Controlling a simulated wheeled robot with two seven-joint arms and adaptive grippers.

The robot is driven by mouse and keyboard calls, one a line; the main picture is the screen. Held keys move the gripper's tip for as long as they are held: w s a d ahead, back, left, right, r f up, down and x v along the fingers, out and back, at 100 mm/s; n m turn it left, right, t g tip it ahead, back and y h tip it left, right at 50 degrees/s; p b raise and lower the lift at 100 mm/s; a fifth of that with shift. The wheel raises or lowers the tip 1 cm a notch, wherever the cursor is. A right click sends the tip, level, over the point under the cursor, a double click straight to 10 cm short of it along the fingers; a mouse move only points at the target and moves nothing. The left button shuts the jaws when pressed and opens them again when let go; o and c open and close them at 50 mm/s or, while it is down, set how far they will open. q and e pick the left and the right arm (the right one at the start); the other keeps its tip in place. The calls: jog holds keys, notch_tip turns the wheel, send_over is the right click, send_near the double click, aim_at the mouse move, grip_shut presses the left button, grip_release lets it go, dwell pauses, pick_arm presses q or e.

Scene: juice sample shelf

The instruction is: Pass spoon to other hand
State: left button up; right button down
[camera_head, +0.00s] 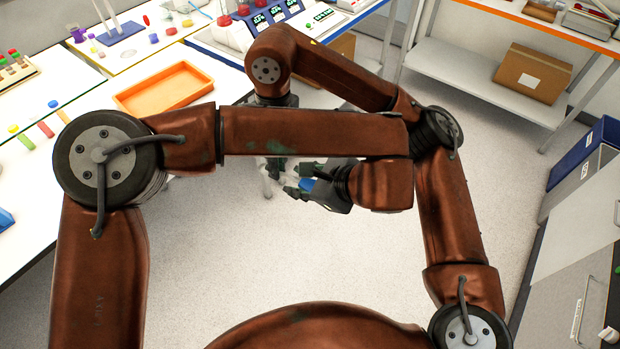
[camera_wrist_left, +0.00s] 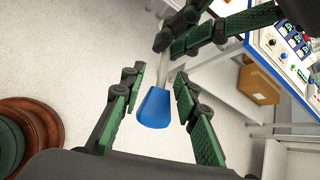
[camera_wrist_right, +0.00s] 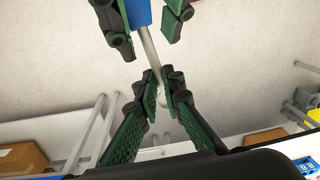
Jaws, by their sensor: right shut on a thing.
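The spoon has a blue handle and a thin grey metal shaft. In the left wrist view its blue handle (camera_wrist_left: 155,108) lies between the fingers of my left gripper (camera_wrist_left: 158,78), which are open with gaps on both sides. In the right wrist view the spoon's shaft (camera_wrist_right: 149,48) runs into my right gripper (camera_wrist_right: 162,80), which is shut on it near the bowl end. In the head view the handle (camera_head: 307,184) shows as a small blue patch by my left gripper (camera_head: 312,190). My left forearm partly hides my right gripper there.
An orange tray (camera_head: 165,87) and small coloured items stand on the white table at left. Lab devices (camera_head: 270,15) are at the back. A shelf with a cardboard box (camera_head: 534,72) is at back right. The two grippers face each other closely over open floor.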

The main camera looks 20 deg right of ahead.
pick_arm(q)
jog(key=shift+x, duration=0.8)
jog(key=shift+c, duration=0.3)
grip_shut()
pick_arm(e)
jog(key=c, duration=2)
grip_release()
